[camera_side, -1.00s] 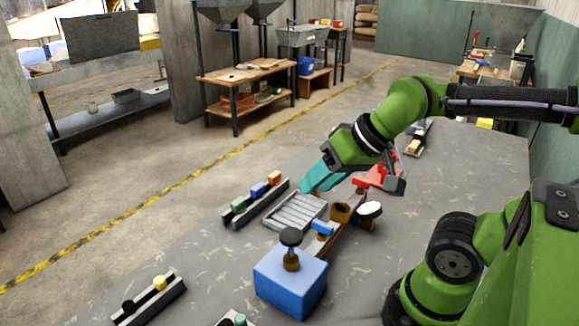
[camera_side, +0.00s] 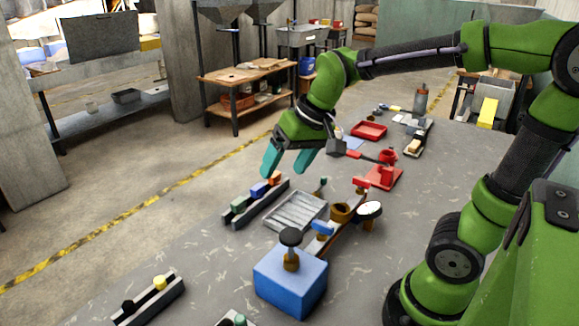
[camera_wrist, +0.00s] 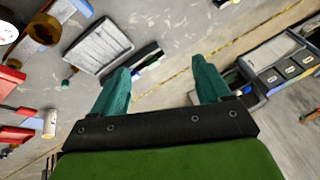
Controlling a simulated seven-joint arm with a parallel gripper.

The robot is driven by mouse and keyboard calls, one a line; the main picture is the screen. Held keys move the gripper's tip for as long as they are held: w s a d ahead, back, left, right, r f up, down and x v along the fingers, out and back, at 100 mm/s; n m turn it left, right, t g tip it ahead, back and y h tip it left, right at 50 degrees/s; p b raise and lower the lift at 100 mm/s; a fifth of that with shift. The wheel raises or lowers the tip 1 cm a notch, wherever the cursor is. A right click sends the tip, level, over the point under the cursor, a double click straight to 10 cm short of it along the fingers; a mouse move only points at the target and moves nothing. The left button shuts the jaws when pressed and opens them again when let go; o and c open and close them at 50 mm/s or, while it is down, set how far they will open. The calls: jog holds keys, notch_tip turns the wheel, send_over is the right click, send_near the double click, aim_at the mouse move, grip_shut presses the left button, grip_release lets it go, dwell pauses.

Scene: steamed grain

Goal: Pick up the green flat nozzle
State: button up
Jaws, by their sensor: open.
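A dark rack (camera_side: 262,211) on the grey table holds a green piece (camera_side: 238,204) at its near-left end, a blue piece (camera_side: 258,190) in the middle and an orange piece (camera_side: 274,178) at the far end. The green piece looks like the green flat nozzle, but its shape is too small to be sure. My gripper (camera_side: 287,165) is open and empty, with teal fingers above the rack's far end, apart from the pieces. In the wrist view the rack (camera_wrist: 148,53) shows near the left finger, which covers part of it.
A ribbed grey tray (camera_side: 296,212) lies right of the rack. A small green-topped piece (camera_side: 323,183) stands behind it. A blue box (camera_side: 290,281) with a black knob, a brown cup (camera_side: 341,212) and a red stand (camera_side: 383,178) are nearby. Another rack (camera_side: 150,300) is at front left.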

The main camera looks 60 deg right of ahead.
jog(key=w+d+f+n+g+h, duration=0.1)
jog(key=w+d+f+g, duration=0.15)
jog(key=w, duration=0.75)
jog(key=w+d+f+n+g+h, duration=0.1)
jog(key=w+d+f+n+g, duration=0.15)
jog(key=w, duration=0.75)
send_over(237, 200)
jog(key=shift+n, duration=0.25)
jog(key=f, duration=0.9)
jog(key=shift+w+d, duration=0.3)
jog(key=shift+d, duration=0.05)
jog(key=f, duration=0.4)
jog(key=shift+s+a+f, duration=0.1)
jog(key=shift+s+a, duration=0.2)
jog(key=shift+a, duration=0.05)
jog(key=shift+f, duration=0.45)
jog(key=c, duration=1.2)
